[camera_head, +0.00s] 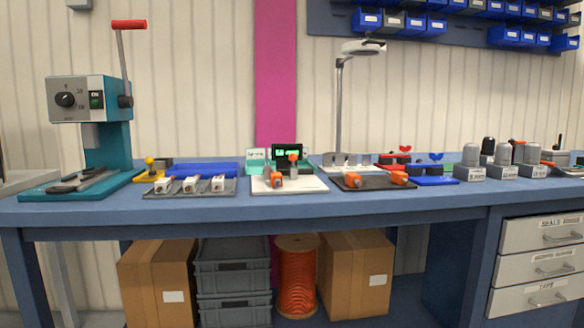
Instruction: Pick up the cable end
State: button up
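My gripper is not in view. An orange cable reel (297,275) stands upright on the floor under the bench, with orange cable wound on it and a brown top flange. I cannot make out a loose cable end on the reel. On the bench (290,208), small orange parts (277,181) sit on a white board (312,186). Two more orange parts (399,178) sit on a black tray (372,187). They are too small to tell whether any is a cable end.
Cardboard boxes (157,285) and (355,275) and grey stacked crates (233,281) flank the reel. A teal lever press (107,133) stands at the bench's left. A lamp (339,108) rises behind the middle. Drawers (541,267) are at the right. The bench's front strip is clear.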

aim_at(276, 178)
jog(key=u, duration=2.25)
jog(key=i, duration=2.05)
jog(key=z, duration=3.1)
